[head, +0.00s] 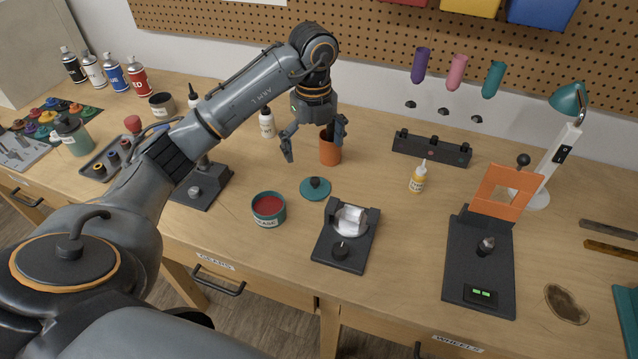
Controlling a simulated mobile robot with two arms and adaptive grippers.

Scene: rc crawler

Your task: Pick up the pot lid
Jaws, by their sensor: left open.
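The pot lid (315,195) is a teal disc with a dark knob, lying flat on the workbench. The grease pot (266,222) stands to its left and a little nearer, uncovered, with red grease showing inside. My left gripper (313,150) hangs above the bench, behind the lid in the picture. Its fingers are spread wide with nothing between them that I can see held. It is apart from the lid. My right gripper is not in view.
An orange cup (330,157) stands just behind the gripper, partly covered by its right finger. A black device with a clear part (343,250) sits near the lid's front right. A white bottle (267,124) and a yellow glue bottle (418,180) stand nearby.

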